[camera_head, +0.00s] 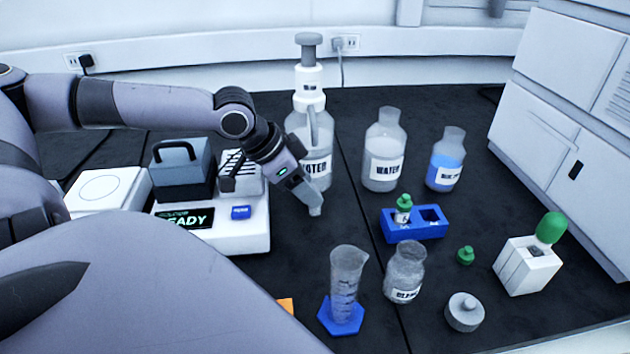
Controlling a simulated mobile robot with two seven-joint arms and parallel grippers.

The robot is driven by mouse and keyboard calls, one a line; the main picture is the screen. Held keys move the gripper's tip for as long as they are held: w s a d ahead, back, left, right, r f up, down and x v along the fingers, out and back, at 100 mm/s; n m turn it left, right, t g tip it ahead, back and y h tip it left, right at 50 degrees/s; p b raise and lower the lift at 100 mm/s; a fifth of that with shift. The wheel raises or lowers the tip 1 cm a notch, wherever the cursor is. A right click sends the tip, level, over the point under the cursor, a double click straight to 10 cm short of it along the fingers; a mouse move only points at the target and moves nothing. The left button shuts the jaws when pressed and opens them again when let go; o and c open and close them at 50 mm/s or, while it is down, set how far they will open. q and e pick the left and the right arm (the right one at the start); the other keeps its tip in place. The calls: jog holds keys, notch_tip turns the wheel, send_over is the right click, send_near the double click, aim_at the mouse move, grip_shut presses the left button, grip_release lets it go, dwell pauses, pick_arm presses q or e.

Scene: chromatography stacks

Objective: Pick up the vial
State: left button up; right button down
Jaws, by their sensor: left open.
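A small vial with a green cap (403,209) stands upright in the left part of a blue rack (415,233), right of the middle of the head view. The rack's right slot looks empty. My left gripper (315,208) comes in from the left and points down, to the left of the rack and clearly apart from the vial. It is open; its fingertips are small and partly overlap, and I see nothing held in it. The vial's lower part is hidden by the rack. My right gripper is not in view.
A dispenser bottle (313,165) stands behind my left gripper. A water bottle (385,155) and a blue-liquid bottle (446,165) stand behind the rack. A graduated cylinder (345,285), a clear bottle (405,272) and a loose green cap (465,255) are in front. A white box (527,267) is right.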

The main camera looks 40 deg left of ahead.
pick_arm(q)
jog(key=shift+w+f+b, duration=0.2)
jog(key=shift+f+b, duration=0.2)
jog(key=shift+f, duration=0.05)
jog(key=shift+w+f+b, duration=0.2)
jog(key=shift+f+b, duration=0.15)
jog(key=shift+f, duration=0.1)
jog(key=shift+w+d+f+b, duration=0.15)
jog(key=shift+w+f+b, duration=0.25)
jog(key=shift+f, duration=0.1)
jog(key=shift+w+d+f, duration=0.2)
jog(key=shift+f, duration=0.1)
grip_shut()
